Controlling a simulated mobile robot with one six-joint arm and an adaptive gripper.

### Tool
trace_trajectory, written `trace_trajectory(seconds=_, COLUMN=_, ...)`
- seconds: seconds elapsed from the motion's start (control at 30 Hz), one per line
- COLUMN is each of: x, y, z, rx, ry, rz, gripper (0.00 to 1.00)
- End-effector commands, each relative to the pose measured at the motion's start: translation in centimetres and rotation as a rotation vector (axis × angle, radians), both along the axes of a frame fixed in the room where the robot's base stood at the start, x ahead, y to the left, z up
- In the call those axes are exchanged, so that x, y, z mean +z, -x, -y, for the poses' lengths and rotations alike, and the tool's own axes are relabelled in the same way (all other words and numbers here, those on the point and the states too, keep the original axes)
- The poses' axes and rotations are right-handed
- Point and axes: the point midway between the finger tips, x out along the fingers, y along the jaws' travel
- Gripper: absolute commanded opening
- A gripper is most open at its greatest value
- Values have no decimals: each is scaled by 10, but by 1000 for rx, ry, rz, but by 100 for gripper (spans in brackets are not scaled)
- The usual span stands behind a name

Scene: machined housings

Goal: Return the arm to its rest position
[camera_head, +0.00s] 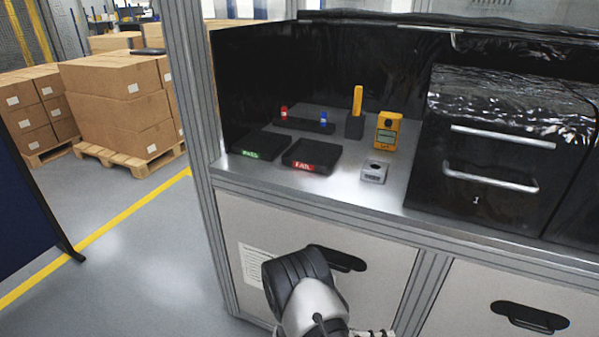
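My arm (305,292), with dark and light grey links, rises from the bottom edge in front of the workbench's lower cabinet. It is below the worktop and apart from the things on it. A few small metallic parts (374,333) show at the bottom edge just right of the arm and may belong to my gripper. The fingertips are cut off or hidden, so I cannot see whether it is open or holds anything.
The metal worktop (225,170) holds a green-labelled tray (262,146), a red-labelled FAIL tray (311,156), a machined housing (374,171), a yellow gauge (387,131) and a black holder (355,127). A black drawer unit (480,180) stands right. Floor at left is open before boxes (112,110).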

Motion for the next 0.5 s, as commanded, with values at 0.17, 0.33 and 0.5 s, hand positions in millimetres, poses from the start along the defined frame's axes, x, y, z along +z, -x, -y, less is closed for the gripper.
trace_trajectory(seconds=0.17, x=74, y=5, z=3, rx=-172, ry=-156, rz=-28, gripper=0)
trace_trajectory(seconds=0.33, x=132, y=24, z=2, rx=-287, ry=-340, rz=-53, gripper=0)
trace_trajectory(seconds=0.5, x=182, y=51, z=-2, rx=-350, ry=-548, rz=-58, gripper=0)
